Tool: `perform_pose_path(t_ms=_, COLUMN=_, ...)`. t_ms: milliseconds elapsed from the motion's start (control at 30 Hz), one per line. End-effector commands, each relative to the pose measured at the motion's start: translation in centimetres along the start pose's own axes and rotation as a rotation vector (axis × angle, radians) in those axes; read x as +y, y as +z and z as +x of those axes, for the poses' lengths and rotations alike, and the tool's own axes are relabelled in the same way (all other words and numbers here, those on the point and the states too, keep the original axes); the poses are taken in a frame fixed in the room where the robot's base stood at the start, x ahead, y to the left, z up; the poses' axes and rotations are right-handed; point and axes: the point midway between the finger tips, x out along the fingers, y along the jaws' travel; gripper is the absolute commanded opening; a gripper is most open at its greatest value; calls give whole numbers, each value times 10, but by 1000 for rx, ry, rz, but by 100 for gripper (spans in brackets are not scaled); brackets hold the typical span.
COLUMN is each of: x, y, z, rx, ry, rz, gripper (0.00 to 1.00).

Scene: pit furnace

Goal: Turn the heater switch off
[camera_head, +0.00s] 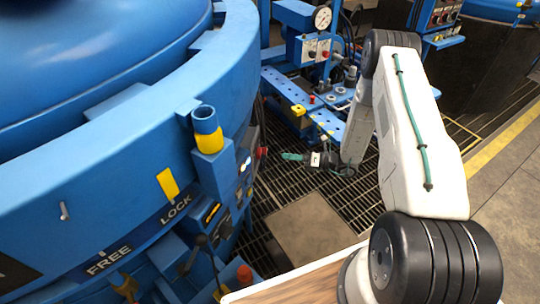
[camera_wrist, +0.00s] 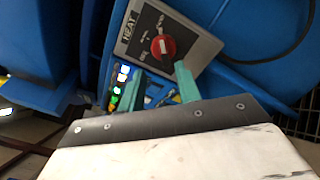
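The heater switch is a red round knob (camera_wrist: 163,47) on a grey plate (camera_wrist: 205,47) marked "HEAT" in the wrist view. A light mark crosses the knob. In the head view a small red knob (camera_head: 262,152) sticks out from the side of the blue furnace, and it appears to be the same switch. My gripper (camera_wrist: 159,68) has its two green fingers spread apart with nothing between them. The knob lies just beyond the fingertips in the wrist view, and no contact shows. In the head view my gripper (camera_head: 292,156) is right of the knob, pointing toward it.
The large blue furnace (camera_head: 110,150) with a "FREE/LOCK" band fills the left. Lit indicators (camera_wrist: 120,82) sit left of the switch plate. A blue stand with a gauge (camera_head: 322,17) is behind my arm. Metal grating (camera_head: 340,195) covers the floor below.

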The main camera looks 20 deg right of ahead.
Motion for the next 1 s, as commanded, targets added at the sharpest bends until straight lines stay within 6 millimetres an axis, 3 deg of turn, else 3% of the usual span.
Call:
perform_pose_path(t_ms=167, x=-7, y=-5, z=9, rx=-16, ry=-10, rz=22, gripper=34)
perform_pose_path(t_ms=400, x=-6, y=-5, z=49, rx=-13, ry=-7, rz=20, gripper=34)
perform_pose_path(t_ms=600, x=-7, y=-4, z=71, rx=-14, ry=-9, rz=19, gripper=34)
perform_pose_path(t_ms=933, x=-7, y=-4, z=76, rx=-16, ry=-10, rz=20, gripper=34)
perform_pose_path(t_ms=967, x=-7, y=-4, z=76, rx=-16, ry=-10, rz=20, gripper=31)
perform_pose_path(t_ms=1000, x=-7, y=-4, z=76, rx=-16, ry=-10, rz=20, gripper=20)
